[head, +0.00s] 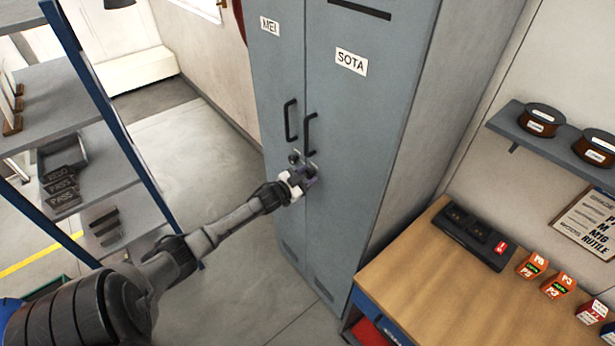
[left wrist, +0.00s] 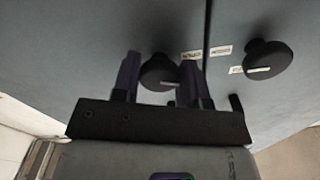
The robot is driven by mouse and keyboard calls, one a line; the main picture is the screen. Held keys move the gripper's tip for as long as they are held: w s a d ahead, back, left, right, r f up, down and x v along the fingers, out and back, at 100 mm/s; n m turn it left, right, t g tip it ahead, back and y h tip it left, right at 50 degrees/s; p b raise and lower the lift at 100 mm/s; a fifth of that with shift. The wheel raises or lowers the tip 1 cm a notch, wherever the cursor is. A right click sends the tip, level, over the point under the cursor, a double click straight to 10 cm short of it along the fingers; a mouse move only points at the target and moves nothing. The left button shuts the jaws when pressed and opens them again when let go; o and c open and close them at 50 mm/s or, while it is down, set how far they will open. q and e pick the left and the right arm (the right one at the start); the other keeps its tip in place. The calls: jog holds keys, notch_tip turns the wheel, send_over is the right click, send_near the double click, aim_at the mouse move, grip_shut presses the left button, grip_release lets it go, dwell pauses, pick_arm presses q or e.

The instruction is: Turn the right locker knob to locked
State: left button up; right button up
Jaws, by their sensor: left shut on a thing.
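The grey locker (head: 350,110) has a left door labelled MEI and a right door labelled SOTA. My left gripper (head: 308,168) is at the right door, just below its handle, in the head view. In the left wrist view its two fingers (left wrist: 163,78) are shut on the round black right knob (left wrist: 158,70), one on each side. In the head view the gripper hides most of this knob. The left knob (left wrist: 268,58) stands free across the door seam. Small white labels (left wrist: 220,50) sit near the knobs, too blurred to read. My right gripper is out of view.
Black door handles (head: 290,120) stick out just above the gripper. A wooden workbench (head: 430,290) stands at the right, with a black device and small boxes. Blue-framed shelving (head: 110,120) is at the left. The floor (head: 230,290) before the locker is clear.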

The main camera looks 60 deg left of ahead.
pick_arm(q)
jog(key=m, duration=0.3)
jog(key=shift+m+b, duration=0.3)
jog(key=shift+m, duration=0.1)
jog(key=m, duration=0.2)
jog(key=shift+m+b, duration=0.3)
jog(key=shift+m, duration=0.1)
jog(key=m+b, duration=0.1)
jog(key=m, duration=0.2)
jog(key=shift+m+b, duration=0.55)
jog(key=shift+m, duration=1.25)
jog(key=shift+r+m, duration=0.1)
jog(key=shift+m, duration=0.2)
jog(key=o, duration=0.9)
